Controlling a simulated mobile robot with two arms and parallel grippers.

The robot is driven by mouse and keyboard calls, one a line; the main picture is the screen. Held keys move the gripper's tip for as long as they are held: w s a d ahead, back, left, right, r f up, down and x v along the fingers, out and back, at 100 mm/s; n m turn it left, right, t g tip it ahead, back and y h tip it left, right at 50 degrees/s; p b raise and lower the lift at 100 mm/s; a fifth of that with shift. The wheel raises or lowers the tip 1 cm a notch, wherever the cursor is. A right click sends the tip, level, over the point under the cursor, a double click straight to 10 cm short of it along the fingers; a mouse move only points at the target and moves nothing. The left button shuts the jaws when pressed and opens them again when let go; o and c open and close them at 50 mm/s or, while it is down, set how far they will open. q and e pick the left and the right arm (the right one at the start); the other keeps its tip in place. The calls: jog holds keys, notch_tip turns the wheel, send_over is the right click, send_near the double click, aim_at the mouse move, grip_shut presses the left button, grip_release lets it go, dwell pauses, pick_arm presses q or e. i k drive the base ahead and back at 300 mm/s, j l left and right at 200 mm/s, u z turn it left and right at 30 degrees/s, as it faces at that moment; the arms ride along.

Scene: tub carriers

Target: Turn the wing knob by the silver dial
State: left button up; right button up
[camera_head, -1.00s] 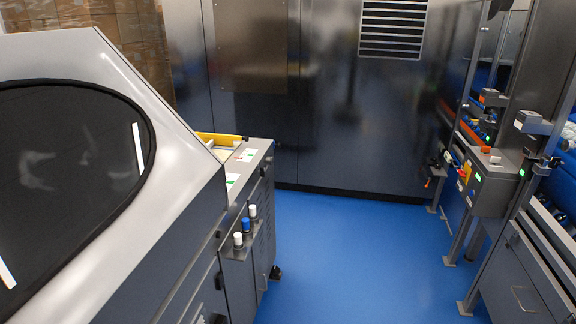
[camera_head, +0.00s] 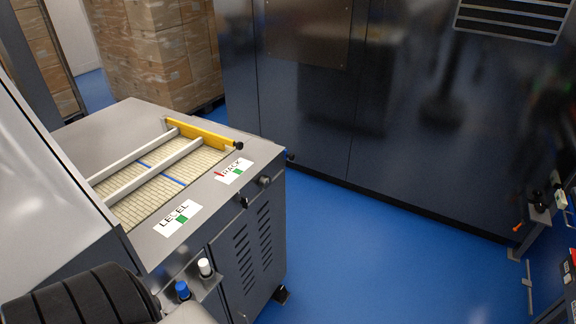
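Another black knob (camera_head: 238,145) is at the right end of the yellow bar. They are too small to tell which is a wing knob, and I cannot make out a clearly silver dial. Neither gripper shows; a black ribbed part, apparently my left arm, fills the bottom left corner.
The cabinet top (camera_head: 105,125) holds a tan conveyor belt with white rails (camera_head: 160,170) and a yellow bar (camera_head: 203,135). White and blue bottles (camera_head: 183,290) stand on a small side shelf. Blue floor (camera_head: 370,250) is free to the right. Wrapped boxes (camera_head: 150,50) stand behind.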

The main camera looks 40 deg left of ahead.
aim_at(244, 200)
jog(key=i+l+u, duration=0.1)
jog(key=i+u, duration=0.3)
jog(key=i+l+u, duration=0.2)
jog(key=i+u, duration=0.2)
jog(key=i+l+u, duration=0.4)
jog(key=i+j, duration=0.05)
